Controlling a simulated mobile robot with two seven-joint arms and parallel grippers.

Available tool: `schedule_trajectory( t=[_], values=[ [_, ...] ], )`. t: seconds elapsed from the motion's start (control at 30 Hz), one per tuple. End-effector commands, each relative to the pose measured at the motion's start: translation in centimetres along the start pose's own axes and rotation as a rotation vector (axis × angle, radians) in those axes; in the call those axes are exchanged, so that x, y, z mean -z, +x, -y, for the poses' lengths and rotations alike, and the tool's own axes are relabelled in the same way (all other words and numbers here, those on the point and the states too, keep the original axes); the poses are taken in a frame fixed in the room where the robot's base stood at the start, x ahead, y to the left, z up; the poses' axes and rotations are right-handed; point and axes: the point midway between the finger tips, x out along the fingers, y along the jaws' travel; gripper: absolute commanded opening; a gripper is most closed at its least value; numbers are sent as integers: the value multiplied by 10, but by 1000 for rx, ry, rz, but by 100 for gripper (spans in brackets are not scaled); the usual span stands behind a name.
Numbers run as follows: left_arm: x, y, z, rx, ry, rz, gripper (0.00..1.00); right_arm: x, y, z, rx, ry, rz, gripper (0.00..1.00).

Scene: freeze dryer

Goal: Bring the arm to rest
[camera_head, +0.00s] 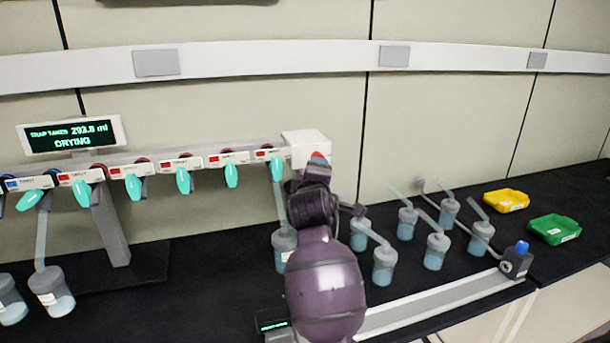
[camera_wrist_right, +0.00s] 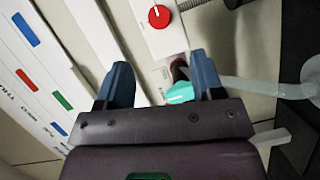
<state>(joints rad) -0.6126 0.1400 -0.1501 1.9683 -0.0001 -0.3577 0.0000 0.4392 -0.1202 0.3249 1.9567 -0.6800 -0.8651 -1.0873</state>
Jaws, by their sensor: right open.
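My right arm (camera_head: 322,285) rises in the middle of the head view, and its gripper (camera_head: 318,172) is up by the right end of the freeze dryer's manifold. In the right wrist view the gripper (camera_wrist_right: 162,75) is open, its two blue-grey fingers apart. A teal valve handle (camera_wrist_right: 180,93) shows between and beyond the fingers; I cannot tell whether it touches one. In the head view that end handle (camera_head: 276,167) hangs down, with a flask (camera_head: 284,241) below it, partly hidden by my arm. My left gripper is not in view.
The manifold display (camera_head: 72,135) reads DRYING. More teal handles (camera_head: 132,187) line the manifold, and a flask (camera_head: 52,290) hangs at left. Several flasks (camera_head: 437,250) stand right of my arm. A yellow tray (camera_head: 506,201) and a green tray (camera_head: 554,229) lie far right.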

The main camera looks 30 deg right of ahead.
Motion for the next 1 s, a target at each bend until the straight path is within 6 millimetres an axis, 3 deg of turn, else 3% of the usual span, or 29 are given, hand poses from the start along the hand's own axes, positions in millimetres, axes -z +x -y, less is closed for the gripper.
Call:
schedule_trajectory(
  t=[0.27,0.47,0.77,1.0],
  values=[
    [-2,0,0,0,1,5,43,-3,-1,4,9,7,1,61],
    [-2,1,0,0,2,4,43,-32,-20,46,113,106,13,61],
    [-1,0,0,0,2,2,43,-94,-93,140,405,357,83,61],
    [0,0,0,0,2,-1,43,-139,-175,203,664,531,209,61]
  ],
)
